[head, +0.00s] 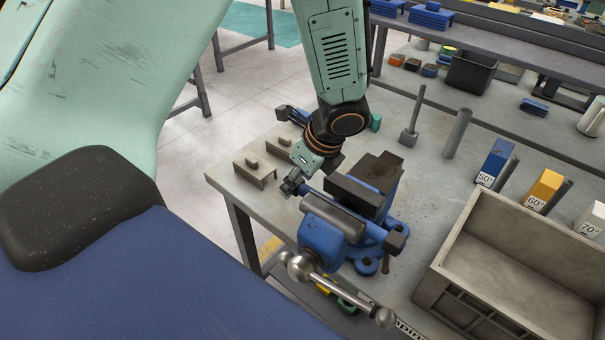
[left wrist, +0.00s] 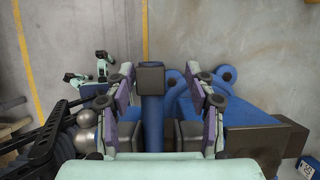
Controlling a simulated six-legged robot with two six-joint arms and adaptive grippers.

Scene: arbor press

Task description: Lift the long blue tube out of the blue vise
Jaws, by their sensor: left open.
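The blue vise (head: 325,240) is bolted near the front edge of the grey bench, its dark jaws facing up. The long blue tube (head: 376,231) lies along the vise by its jaws and ends in a dark square cap (head: 397,241). Much of the tube is hidden by the jaws. In the left wrist view the tube (left wrist: 152,120) runs between my fingers, its dark cap (left wrist: 150,77) beyond. My left gripper (head: 297,183) is at the tube's left end, open, with a finger on each side and gaps visible.
A large grey bin (head: 450,270) stands right of the vise. A steel handle (head: 330,288) sticks out in front. Grey brackets (head: 254,172) lie at the left edge. Upright rods (head: 457,133) and angle blocks (head: 494,163) stand behind. The bench between vise and rods is clear.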

